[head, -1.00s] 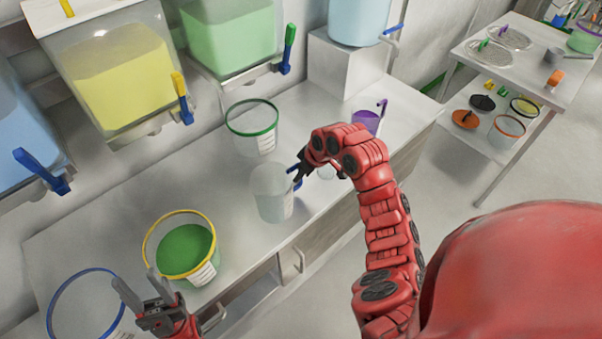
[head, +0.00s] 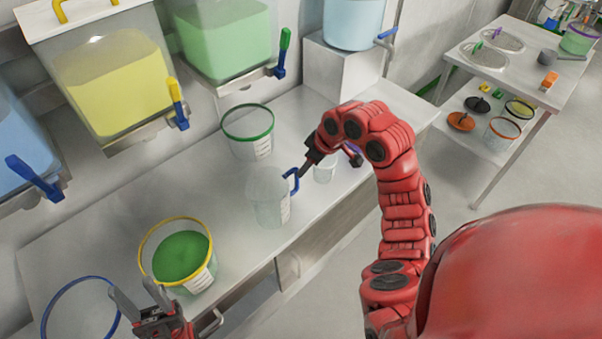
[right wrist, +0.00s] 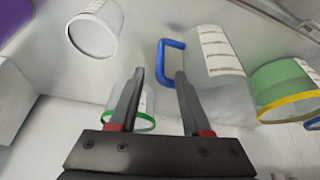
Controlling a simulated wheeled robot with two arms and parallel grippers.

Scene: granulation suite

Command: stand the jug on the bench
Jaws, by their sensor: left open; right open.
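The jug (head: 268,203) is clear with a pale label and a blue handle (head: 291,181). It stands upright on the bench (head: 110,205), near its front edge. My right gripper (head: 305,168) is open, just beside the handle and seemingly apart from it. In the right wrist view, the jug (right wrist: 222,85) is at the right, and its handle (right wrist: 162,62) lies ahead of the open fingertips (right wrist: 160,78), with nothing between them. My left gripper (head: 131,288) is open and empty at the lower left, near the yellow-rimmed bucket.
A green-rimmed bucket (head: 248,133) stands behind the jug, a small clear beaker (head: 325,171) to its right. A yellow-rimmed bucket (head: 177,256) of green material and a blue-rimmed bucket (head: 75,315) stand left. Hoppers with valve levers (head: 178,103) hang above. A side table (head: 520,75) is at right.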

